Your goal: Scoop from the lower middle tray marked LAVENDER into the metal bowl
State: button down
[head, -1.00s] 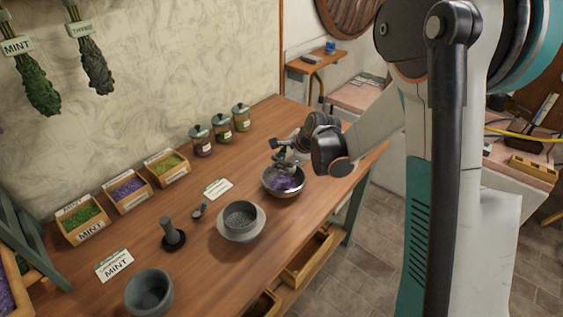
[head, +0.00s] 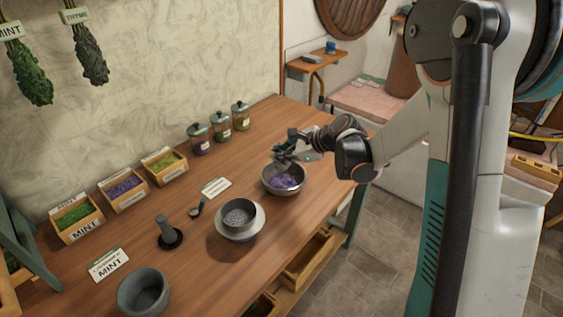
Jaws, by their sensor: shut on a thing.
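The middle tray (head: 128,204) on the table holds purple lavender; its label is too small to read. The metal bowl (head: 270,187) stands right of the trays near the table's middle, with purple material inside. My gripper (head: 287,150) is above the bowl's back rim, apart from it as far as I can tell. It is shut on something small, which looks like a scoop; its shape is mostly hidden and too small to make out.
A tray of green leaves marked MINT (head: 88,229) and a tray of yellow-green material (head: 172,175) flank the lavender tray. Lidded jars (head: 222,132) stand behind the bowl.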

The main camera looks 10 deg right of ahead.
jog(key=t+y+b, duration=0.1)
jog(key=y+b, duration=0.1)
jog(key=b, duration=0.1)
jog(key=m+t+y+b, duration=0.1)
jog(key=y+b, duration=0.1)
jog(key=b, duration=0.1)
jog(key=m+t+y+b, duration=0.1)
jog(key=b, duration=0.2)
jog(key=shift+r+y, duration=0.3)
jog(key=shift+y, duration=0.1)
jog(key=shift+r+m+t+y, duration=0.3)
jog(key=shift+r+t+y, duration=0.1)
jog(key=shift+t+y, duration=0.1)
